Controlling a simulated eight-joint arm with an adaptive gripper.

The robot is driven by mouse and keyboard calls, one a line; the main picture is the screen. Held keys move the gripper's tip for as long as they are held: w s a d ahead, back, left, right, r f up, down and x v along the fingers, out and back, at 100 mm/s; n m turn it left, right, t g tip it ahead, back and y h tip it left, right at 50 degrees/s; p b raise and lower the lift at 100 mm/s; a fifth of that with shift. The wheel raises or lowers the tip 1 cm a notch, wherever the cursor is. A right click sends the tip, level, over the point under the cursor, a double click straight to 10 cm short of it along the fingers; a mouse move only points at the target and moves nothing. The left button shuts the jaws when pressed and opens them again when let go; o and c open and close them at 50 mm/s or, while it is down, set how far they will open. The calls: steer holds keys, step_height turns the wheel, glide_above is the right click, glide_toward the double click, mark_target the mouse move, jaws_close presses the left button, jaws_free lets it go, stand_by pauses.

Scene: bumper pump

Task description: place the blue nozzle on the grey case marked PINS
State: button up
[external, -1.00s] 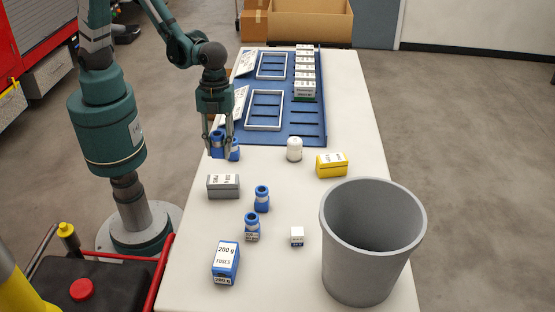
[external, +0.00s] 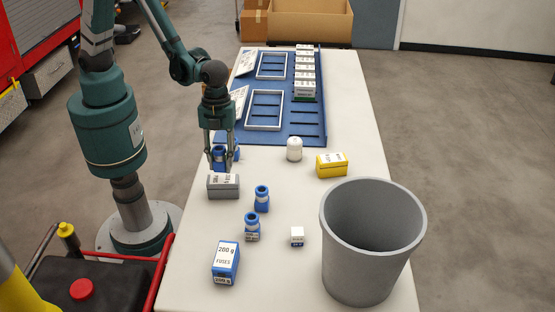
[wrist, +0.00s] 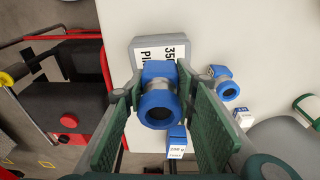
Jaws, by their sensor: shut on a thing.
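My gripper (external: 218,152) is shut on a blue nozzle (external: 219,158) with a grey middle band. In the wrist view the held nozzle (wrist: 160,104) sits between the two green fingers, its round opening facing the camera. The grey case (external: 223,190), with a white lettered top, stands on the table just below the gripper. In the wrist view the case (wrist: 141,52) shows behind the nozzle, its lettering partly covered. Whether the nozzle touches the case top is unclear.
A blue rack (external: 312,125) lies behind.

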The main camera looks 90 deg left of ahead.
mark_target(220, 146)
steer(key=shift+f, duration=0.15)
steer(key=shift+f+b, duration=0.3)
steer(key=shift+f, duration=1.65)
steer(key=shift+f, duration=0.1)
steer(key=o, duration=1)
steer(key=shift+a+r+p, duration=0.25)
steer(key=shift+a+r, duration=0.05)
steer(key=shift+r, duration=1.7)
steer(key=shift+a+r+p, duration=0.25)
steer(key=shift+a+r, duration=0.05)
steer(key=shift+r, duration=1.75)
steer(key=shift+a+r+p, duration=0.25)
steer(key=shift+a+r, duration=0.05)
steer(key=shift+r, duration=1.7)
steer(key=shift+a+r, duration=0.1)
